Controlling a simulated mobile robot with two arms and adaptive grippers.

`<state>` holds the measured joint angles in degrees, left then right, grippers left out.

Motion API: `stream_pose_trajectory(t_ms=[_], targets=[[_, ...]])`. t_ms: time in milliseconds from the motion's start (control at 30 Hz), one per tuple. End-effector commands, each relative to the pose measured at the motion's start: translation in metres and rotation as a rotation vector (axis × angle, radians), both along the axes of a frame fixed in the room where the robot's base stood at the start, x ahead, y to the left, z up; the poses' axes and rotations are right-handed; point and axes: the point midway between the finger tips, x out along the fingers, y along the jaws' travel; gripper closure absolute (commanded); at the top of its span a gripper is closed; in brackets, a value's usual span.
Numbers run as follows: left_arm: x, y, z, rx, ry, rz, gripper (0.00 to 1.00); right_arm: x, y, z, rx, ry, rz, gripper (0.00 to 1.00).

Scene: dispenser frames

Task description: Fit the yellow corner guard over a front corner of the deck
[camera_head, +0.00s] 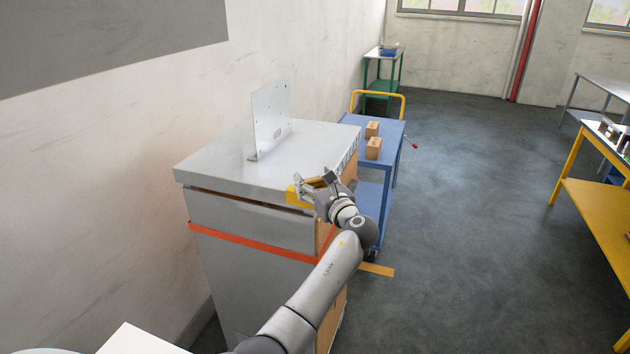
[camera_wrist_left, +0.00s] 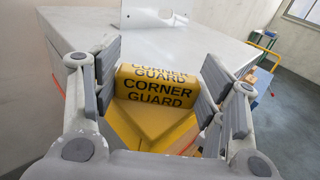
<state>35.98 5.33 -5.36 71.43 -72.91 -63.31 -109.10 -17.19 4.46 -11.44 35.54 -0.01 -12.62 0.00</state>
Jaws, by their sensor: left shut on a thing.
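The yellow corner guard (camera_head: 294,197) is at the near right front corner of the grey deck (camera_head: 222,164), the top of a tall cabinet. My left gripper (camera_head: 318,182) is shut on the guard, reaching in from the right. In the left wrist view the guard (camera_wrist_left: 155,86), lettered "CORNER GUARD", sits between the two finger pads, with the deck (camera_wrist_left: 205,42) just beyond it. The guard looks level with the deck's edge. Whether it touches or is seated on the corner cannot be told. The gripper hides part of the corner. My right gripper is not in view.
A pale upright plate (camera_head: 270,118) stands on the deck. A red-orange band (camera_head: 245,240) runs around the cabinet below. A blue cart (camera_head: 390,132) with small brown boxes (camera_head: 373,148) stands close behind, right. The wall is close on the left; open floor (camera_head: 460,220) lies right.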

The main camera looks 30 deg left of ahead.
Motion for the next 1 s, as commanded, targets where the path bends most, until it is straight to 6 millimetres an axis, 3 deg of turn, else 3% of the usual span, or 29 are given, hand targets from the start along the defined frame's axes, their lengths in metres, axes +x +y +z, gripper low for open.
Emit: stream_pose_trajectory(t_ms=[433,467,633,1000], targets=[[0.0000,0.0000,-0.0062,0.000,0.002,0.000,0.58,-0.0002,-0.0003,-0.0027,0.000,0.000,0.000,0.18],[0.0000,0.0000,-0.0062,0.000,0.001,0.000,0.30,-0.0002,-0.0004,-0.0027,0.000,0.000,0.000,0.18],[-0.0001,-0.0001,-0.0061,0.000,0.001,0.000,0.09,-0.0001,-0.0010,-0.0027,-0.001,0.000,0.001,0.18],[-0.0006,-0.0016,-0.0059,-0.001,0.001,-0.001,0.09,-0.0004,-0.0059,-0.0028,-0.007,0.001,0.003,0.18]])
